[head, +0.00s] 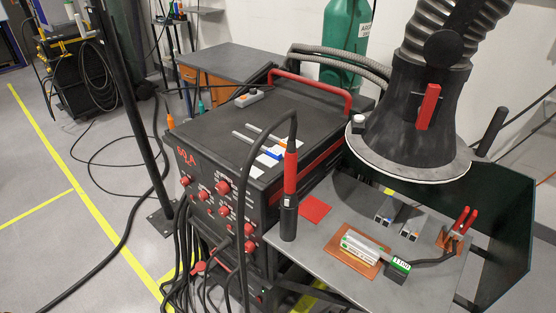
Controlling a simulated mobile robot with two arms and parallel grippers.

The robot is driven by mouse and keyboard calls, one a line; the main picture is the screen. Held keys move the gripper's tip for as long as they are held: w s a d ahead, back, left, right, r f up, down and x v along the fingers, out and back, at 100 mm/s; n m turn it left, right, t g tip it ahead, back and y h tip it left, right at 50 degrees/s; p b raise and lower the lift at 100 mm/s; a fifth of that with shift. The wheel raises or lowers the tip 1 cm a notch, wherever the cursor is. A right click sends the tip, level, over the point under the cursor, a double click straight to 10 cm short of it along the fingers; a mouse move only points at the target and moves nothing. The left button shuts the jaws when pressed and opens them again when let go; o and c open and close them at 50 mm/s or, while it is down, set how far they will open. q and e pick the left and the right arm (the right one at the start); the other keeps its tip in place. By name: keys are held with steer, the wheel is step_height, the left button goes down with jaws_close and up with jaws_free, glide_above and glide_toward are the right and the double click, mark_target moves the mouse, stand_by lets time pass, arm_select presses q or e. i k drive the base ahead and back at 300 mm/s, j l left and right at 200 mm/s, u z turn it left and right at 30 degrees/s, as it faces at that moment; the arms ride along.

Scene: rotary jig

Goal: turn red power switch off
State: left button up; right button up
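A dark welding machine (240,138) with a red top handle (312,88) stands in the middle of the head view. Its front panel, facing front left, has several red knobs (223,187) and a red "60 A" readout (186,156). A small red part (199,267) shows low on the front among cables. A small green light (262,291) glows near the bottom. I cannot tell which red part is the power switch, or its position. Cables cover part of the lower panel. Neither of my grippers is in view.
A grey worktable (343,198) at the right holds a copper plate (352,251) with metal bars and a red-handled clamp (464,220). A fume hood (428,110) hangs above. A red-and-black torch (290,180) stands at the table's left edge. Thick cables hang before the panel.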

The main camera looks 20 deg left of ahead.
mark_target(249, 246)
steer(key=j+u, duration=0.1)
steer(key=u, duration=0.3)
steer(key=j+u, duration=0.1)
steer(key=u, duration=0.35)
steer(key=i+j+z, duration=0.15)
steer(key=j, duration=0.25)
steer(key=i+j+z, duration=0.15)
steer(key=j, duration=0.3)
steer(key=i+j+z, duration=0.2)
steer(key=j, duration=0.25)
steer(key=j+z, duration=0.15)
steer(key=j, duration=0.3)
